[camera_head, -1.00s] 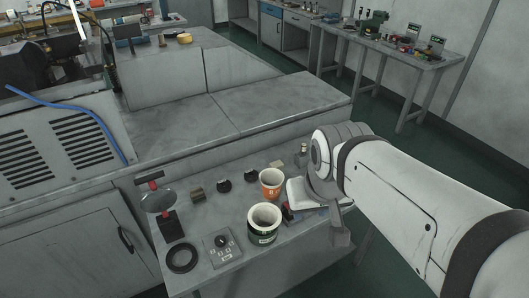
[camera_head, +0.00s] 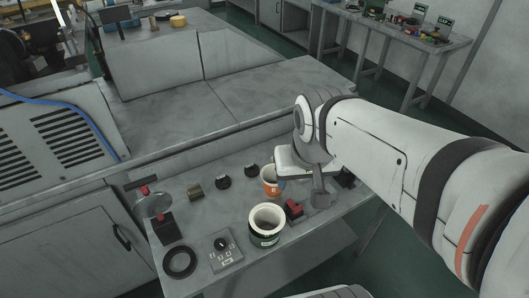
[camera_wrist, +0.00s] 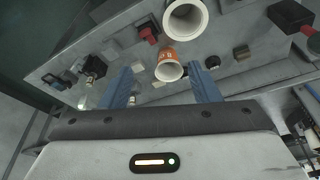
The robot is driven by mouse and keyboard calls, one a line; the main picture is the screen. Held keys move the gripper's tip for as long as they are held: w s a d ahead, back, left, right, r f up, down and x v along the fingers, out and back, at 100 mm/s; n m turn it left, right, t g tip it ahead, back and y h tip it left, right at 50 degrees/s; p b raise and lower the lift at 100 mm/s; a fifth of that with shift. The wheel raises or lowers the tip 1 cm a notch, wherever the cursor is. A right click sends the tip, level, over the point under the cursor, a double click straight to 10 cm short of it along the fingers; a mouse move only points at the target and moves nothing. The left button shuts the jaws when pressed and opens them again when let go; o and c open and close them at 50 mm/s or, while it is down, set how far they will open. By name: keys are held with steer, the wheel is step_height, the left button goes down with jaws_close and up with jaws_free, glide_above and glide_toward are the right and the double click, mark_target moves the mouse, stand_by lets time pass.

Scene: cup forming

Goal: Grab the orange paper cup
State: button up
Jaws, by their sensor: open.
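The orange paper cup (camera_head: 269,188) stands upright on the small grey table, partly covered by my arm's end in the head view. In the wrist view the orange cup (camera_wrist: 167,66) lies ahead of my gripper (camera_wrist: 163,82), in line with the gap between its two blue fingers. The fingers are apart and nothing is between them at their bases. I cannot tell exactly how far the fingertips are from the cup.
A larger white-and-dark cup (camera_head: 266,224) stands in front of the orange one. A red-topped part (camera_head: 294,208), a dark ring (camera_head: 179,261), a switch panel (camera_head: 226,250) and small dark knobs (camera_head: 223,182) are also on the table (camera_head: 205,210).

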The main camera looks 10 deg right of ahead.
mark_target(274, 179)
steer(key=o, duration=0.6)
steer(key=w+f+m+g+b, duration=0.1)
steer(key=w+f+m+b, duration=0.2)
steer(key=w+f, duration=0.4)
steer(key=w+m, duration=0.1)
steer(key=w, duration=0.3)
steer(key=shift+w+a+m, duration=0.15)
steer(key=shift+w+m, duration=0.25)
steer(key=shift+o, duration=0.5)
steer(key=w+f+m+g+b, duration=0.1)
steer(key=w+f+m, duration=0.3)
steer(key=w+f, duration=0.4)
steer(key=shift+a+f+h+b, duration=0.2)
steer(key=shift+a+h+b, duration=0.15)
steer(key=shift+b, duration=0.2)
steer(key=shift+w+d+f+p, duration=0.1)
steer(key=shift+d+f+p, duration=0.1)
steer(key=shift+f, duration=1.15)
steer(key=shift+s+d+f+p, duration=0.1)
steer(key=shift+f+p, duration=0.1)
steer(key=shift+f, duration=1.1)
steer(key=shift+w+d+f+p, duration=0.1)
steer(key=shift+f+p, duration=0.1)
steer(key=shift+f, duration=1.15)
